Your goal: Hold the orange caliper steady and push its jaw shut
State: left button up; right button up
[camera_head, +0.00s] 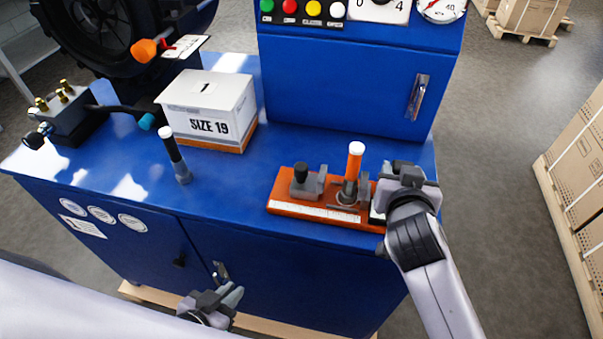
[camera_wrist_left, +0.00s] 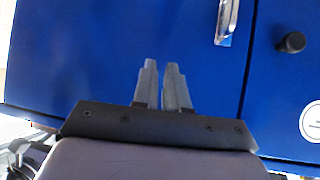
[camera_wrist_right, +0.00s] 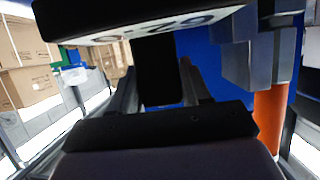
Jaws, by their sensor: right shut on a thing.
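The orange caliper (camera_head: 300,209) lies on the blue bench top near its front right edge, with a white scale strip along its front. A grey jaw with a black knob (camera_head: 302,173) stands on its left part, and a second grey jaw (camera_head: 364,188) on its right part. An orange upright rod with a white top (camera_head: 355,163) stands between the jaws. My right gripper (camera_head: 388,195) is at the caliper's right end, shut on a dark part under a white panel, which shows in the right wrist view (camera_wrist_right: 158,70). My left gripper (camera_wrist_left: 161,65) is shut and empty before the cabinet front.
A white box marked SIZE 19 (camera_head: 210,105) and a dark upright handle with a white tip (camera_head: 175,152) stand left on the bench. The blue machine cabinet (camera_head: 345,90) rises behind the caliper. Brass fittings (camera_head: 62,92) are at far left. The bench between handle and caliper is clear.

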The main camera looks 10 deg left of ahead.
pick_arm(q)
jog(key=shift+w+a+r+n, duration=0.3)
jog(key=shift+w+a+n, duration=0.05)
jog(key=shift+n, duration=0.25)
grip_shut()
jog(key=w+a+r+n+t+h, duration=0.1)
jog(key=w+r+n+h, duration=0.25)
jog(key=r, duration=0.35)
jog(key=w+r+n+t+h, duration=0.2)
jog(key=r+n, duration=0.2)
jog(key=r, duration=0.3)
jog(key=w+a+r+n+t+h, duration=0.1)
jog(key=w+r+n+h, duration=0.2)
jog(key=r, duration=0.4)
jog(key=n, duration=0.1)
send_near(309, 179)
jog(key=w+a+r, duration=0.1)
jog(key=w, duration=0.1)
jog(key=w+a+r, duration=0.1)
jog(key=a+r, duration=0.1)
jog(key=shift+w+a+r, duration=0.2)
jog(key=shift+w+a, duration=0.1)
jog(key=shift+w, duration=0.05)
jog(key=d, duration=0.1)
jog(key=w+d, duration=0.1)
jog(key=d, duration=0.1)
jog(key=shift+f, duration=0.1)
jog(key=shift+d, duration=0.65)
jog(key=shift+d, duration=0.1)
